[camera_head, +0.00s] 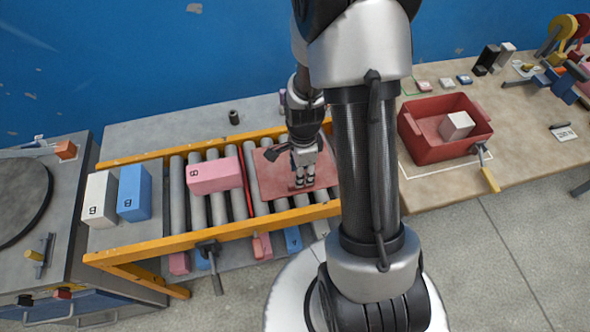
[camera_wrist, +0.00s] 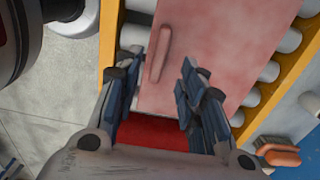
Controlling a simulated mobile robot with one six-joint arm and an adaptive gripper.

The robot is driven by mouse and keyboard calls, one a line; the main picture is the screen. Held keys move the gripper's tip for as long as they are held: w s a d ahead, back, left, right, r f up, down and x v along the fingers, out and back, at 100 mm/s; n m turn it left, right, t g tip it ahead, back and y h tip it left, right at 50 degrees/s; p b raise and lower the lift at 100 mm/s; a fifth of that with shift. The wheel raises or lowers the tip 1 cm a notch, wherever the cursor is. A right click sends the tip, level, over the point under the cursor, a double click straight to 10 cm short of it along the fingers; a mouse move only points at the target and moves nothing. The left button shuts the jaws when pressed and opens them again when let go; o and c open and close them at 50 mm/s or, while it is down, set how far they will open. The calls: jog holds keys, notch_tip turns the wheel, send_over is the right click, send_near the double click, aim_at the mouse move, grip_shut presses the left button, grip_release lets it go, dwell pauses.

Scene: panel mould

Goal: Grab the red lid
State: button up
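The red lid (camera_head: 268,188) is a flat, pinkish-red panel lying on the grey rollers of the conveyor. In the wrist view the lid (camera_wrist: 215,35) shows a raised bar handle (camera_wrist: 161,50) near its left side. My gripper (camera_head: 303,180) is over the lid, pointing down. In the wrist view my gripper (camera_wrist: 163,68) is open, with its fingers apart and the handle appearing between and just beyond the fingertips. I cannot tell how high the fingertips are above the lid. My gripper and arm hide part of the lid in the head view.
A pink box (camera_head: 215,176) lies on the rollers left of the lid. White (camera_head: 100,198) and blue (camera_head: 134,192) boxes stand at the conveyor's left end. Yellow rails (camera_head: 205,235) edge the conveyor. A red crate (camera_head: 432,152) holding a pale box (camera_head: 456,125) stands on the right bench.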

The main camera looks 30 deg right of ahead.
jog(key=f+b, duration=0.1)
jog(key=f, duration=0.3)
jog(key=f+b, duration=0.1)
jog(key=f, duration=0.1)
jog(key=shift+a+b, duration=0.25)
jog(key=shift+b, duration=0.05)
jog(key=shift+r, duration=0.15)
jog(key=shift+c, duration=0.4)
grip_shut()
